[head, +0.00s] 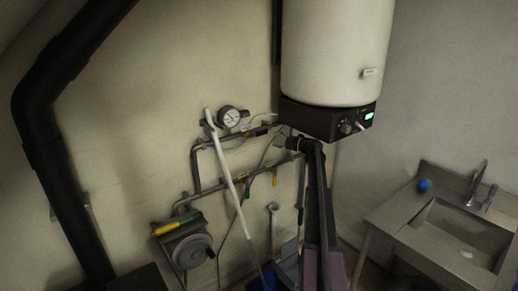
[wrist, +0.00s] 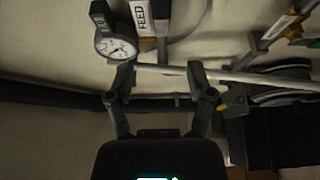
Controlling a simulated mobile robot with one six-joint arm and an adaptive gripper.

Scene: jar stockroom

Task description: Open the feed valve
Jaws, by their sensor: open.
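The FEED tag (wrist: 143,16) is white with black lettering, at the top of the wrist view. An orange-yellow part below it is mostly cut off, so the feed valve's position cannot be read. The gauge also shows in the wrist view (wrist: 116,47), left of the tag. My gripper (wrist: 161,72) is open, fingers apart, below the tag. It holds nothing. In the head view the gripper is hard to make out.
A white pole (head: 226,164) leans across the pipes; in the wrist view (wrist: 240,75) it crosses by the fingertips, depth unclear. Other valves have green (head: 246,188) and yellow (head: 274,177) handles. A white tank (head: 336,50) hangs above. A sink (head: 462,232) stands right.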

